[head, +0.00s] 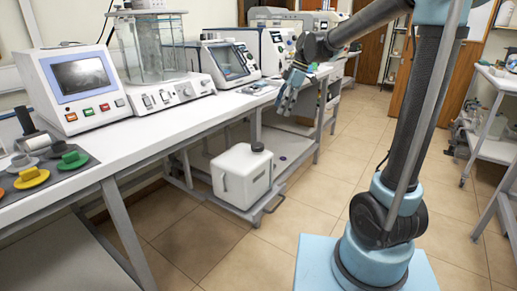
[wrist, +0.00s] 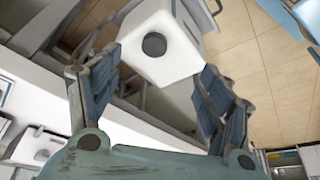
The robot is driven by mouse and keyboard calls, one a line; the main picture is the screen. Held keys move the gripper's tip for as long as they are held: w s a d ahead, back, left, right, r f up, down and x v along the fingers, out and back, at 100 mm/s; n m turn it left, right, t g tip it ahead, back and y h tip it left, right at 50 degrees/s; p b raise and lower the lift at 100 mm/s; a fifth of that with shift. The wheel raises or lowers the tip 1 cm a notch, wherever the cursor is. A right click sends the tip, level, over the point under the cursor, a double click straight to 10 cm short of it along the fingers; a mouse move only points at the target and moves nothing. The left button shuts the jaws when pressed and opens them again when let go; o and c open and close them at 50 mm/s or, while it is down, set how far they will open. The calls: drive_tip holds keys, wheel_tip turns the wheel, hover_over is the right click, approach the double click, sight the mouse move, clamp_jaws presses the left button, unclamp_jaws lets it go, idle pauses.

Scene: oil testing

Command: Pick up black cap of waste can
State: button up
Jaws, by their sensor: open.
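The waste can (head: 241,177) is a white box-shaped container on a low shelf under the bench in the head view. Its black cap (head: 258,147) sits on top, toward the right. In the wrist view the white can (wrist: 168,64) lies beyond my fingers, and the cap (wrist: 154,44) shows as a dark round disc on its face. My gripper (head: 288,91) is by the bench's front edge, above and beyond the can in the head view. In the wrist view my gripper (wrist: 158,92) has its fingers spread wide with nothing between them. It is apart from the cap.
The long white bench (head: 150,129) carries a screen instrument (head: 78,90), a glass bath (head: 150,55) and other analysers. Its edge overhangs part of the low shelf (head: 287,149). A side table (head: 496,87) stands at right. The tiled floor (head: 300,200) before the can is clear.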

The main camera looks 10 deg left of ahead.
drive_tip(key=w+a+n, duration=0.1)
drive_tip(key=a, duration=0.2)
hover_over(258, 145)
drive_tip(key=w+d, duration=0.2)
wheel_tip(258, 145, down, 11)
drive_tip(key=shift+d+f, duration=0.15)
drive_tip(key=shift+f, duration=0.05)
drive_tip(key=shift+s+x, duration=0.2)
drive_tip(key=shift+x, duration=1.1)
drive_tip(key=shift+s+x, duration=0.2)
drive_tip(key=shift+x, duration=1.1)
drive_tip(key=c, duration=0.9)
